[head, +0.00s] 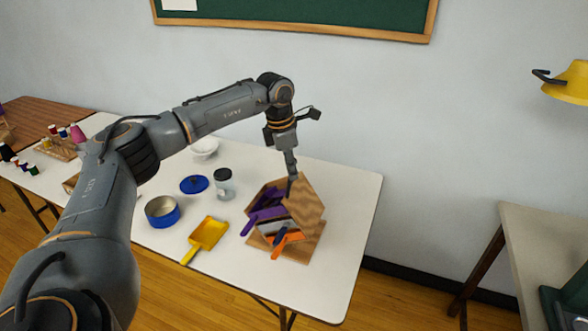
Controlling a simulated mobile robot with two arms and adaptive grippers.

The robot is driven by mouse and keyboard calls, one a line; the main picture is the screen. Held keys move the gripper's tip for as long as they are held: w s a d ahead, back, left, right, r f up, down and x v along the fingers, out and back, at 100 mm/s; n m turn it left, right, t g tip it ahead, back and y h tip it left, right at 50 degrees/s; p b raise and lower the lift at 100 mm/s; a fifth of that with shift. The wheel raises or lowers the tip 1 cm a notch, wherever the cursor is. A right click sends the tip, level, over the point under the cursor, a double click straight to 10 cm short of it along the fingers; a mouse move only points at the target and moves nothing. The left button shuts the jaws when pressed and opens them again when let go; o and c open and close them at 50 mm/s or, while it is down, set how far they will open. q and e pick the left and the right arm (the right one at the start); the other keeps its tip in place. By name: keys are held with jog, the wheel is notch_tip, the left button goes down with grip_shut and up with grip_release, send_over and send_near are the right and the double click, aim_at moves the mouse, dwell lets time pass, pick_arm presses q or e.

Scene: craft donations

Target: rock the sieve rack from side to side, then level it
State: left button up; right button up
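A wooden rack (308,207), which I take to be the sieve rack, stands on the right part of the white table (337,265). It has an upright wooden panel and a wooden base, and it looks tilted. Purple (265,214), orange (283,246) and dark blue pieces lie in it and at its front. My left gripper (291,181) points down at the top of the rack, by the back edge of the panel. Its fingertips are partly hidden, so I cannot tell whether they grip the rack. My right gripper is out of view.
Left of the rack are a yellow scoop (208,234), a blue-banded tin (162,211), a blue lid (194,184), a clear jar (224,187) and a white bowl (205,147). The table's right side is clear. Another table (540,235) stands at the far right.

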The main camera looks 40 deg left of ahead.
pick_arm(q)
jog(key=shift+o, duration=1)
jog(key=shift+a, duration=0.2)
jog(key=shift+r, duration=0.2)
notch_tip(320, 180, up, 11)
jog(key=s, duration=0.2)
jog(key=shift+s+a+r, duration=0.15)
jog(key=shift+a+r, duration=0.05)
jog(key=shift+a, duration=0.25)
jog(key=shift+d, duration=0.1)
